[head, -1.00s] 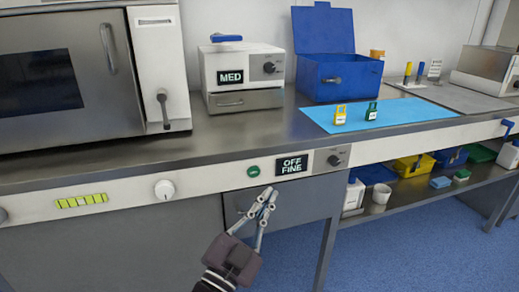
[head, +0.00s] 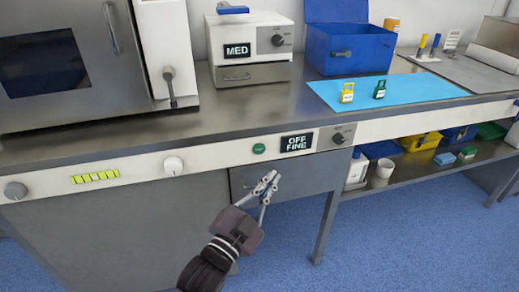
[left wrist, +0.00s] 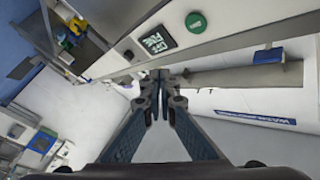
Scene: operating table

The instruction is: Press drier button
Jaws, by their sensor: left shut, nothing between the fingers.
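A round green button (head: 259,148) sits on the white front panel of the bench, left of a dark display (head: 297,143) reading "OFF FINE". A dark knob (head: 338,138) is to the right of the display. My left gripper (head: 268,182) is shut and empty, below and slightly right of the green button, in front of the grey drawer front. In the left wrist view the shut fingertips (left wrist: 161,76) point toward the panel, and the green button (left wrist: 196,22) shows above and right of them, apart from them. My right gripper is not in view.
A white dial (head: 173,166) and a yellow-green bar indicator (head: 95,177) are on the panel to the left. A lower shelf (head: 417,171) holds containers at right.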

